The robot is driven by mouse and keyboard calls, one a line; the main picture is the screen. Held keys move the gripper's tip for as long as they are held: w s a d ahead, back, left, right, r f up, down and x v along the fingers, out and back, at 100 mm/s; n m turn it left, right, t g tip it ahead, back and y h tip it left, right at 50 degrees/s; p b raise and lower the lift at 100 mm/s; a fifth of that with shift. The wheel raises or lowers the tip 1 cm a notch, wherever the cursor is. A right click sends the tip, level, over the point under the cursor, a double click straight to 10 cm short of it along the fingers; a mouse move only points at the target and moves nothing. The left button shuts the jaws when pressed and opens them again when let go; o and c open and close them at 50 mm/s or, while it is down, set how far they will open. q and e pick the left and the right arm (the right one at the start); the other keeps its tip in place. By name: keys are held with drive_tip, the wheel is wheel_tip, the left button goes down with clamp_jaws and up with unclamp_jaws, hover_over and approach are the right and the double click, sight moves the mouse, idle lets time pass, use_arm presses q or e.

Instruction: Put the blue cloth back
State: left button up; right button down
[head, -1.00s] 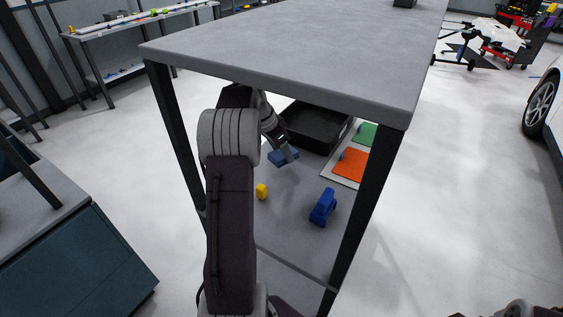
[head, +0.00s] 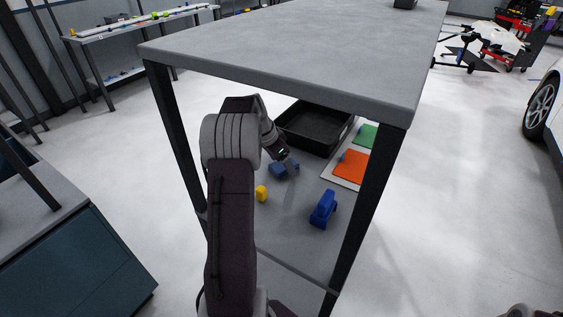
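The blue cloth (head: 280,170) is a small crumpled blue piece at the lower shelf, under the grey tabletop. My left arm reaches in below the tabletop, and my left gripper (head: 289,162) is right at the cloth, overlapping it in the head view. Its fingers are too small and blurred to show whether they are open or closed on the cloth. I cannot tell whether the cloth touches the shelf.
On the shelf stand a black tray (head: 312,128), a pale board with orange (head: 351,166) and green (head: 366,136) pieces, a yellow object (head: 261,193) and a dark blue tool-like object (head: 323,208). The tabletop (head: 290,45) and its dark legs enclose the space.

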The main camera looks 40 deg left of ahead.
use_arm(q)
drive_tip(key=shift+r, duration=0.35)
drive_tip(key=p+v, duration=0.1)
drive_tip(key=v, duration=0.6)
drive_tip(key=shift+s, duration=0.15)
